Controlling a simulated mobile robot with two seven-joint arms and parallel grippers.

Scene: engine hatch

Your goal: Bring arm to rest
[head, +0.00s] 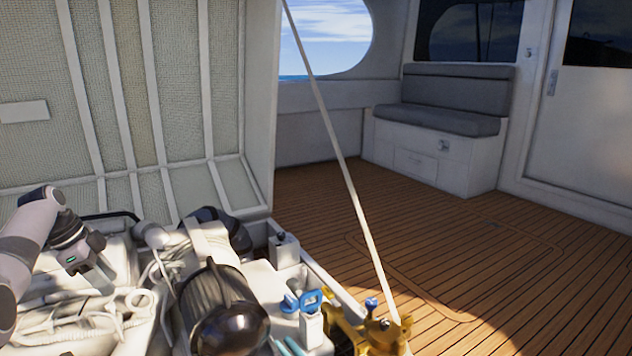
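My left arm (22,248) comes in from the left edge, grey and white with dark joints. My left gripper (98,268) is dark and points down and to the right over the white hoses and parts in the engine bay. Its fingers are small and dark, so I cannot tell whether they are open or shut. I see nothing clearly held in it. My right arm and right gripper are not in view.
The raised hatch lid (180,95) stands behind the bay, with a thin strut (335,140) beside it. A dark-domed cylinder (230,318), blue-handled valve (302,301) and brass fitting (382,335) crowd the bay. Wooden deck (450,235) and a bench (435,120) lie beyond.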

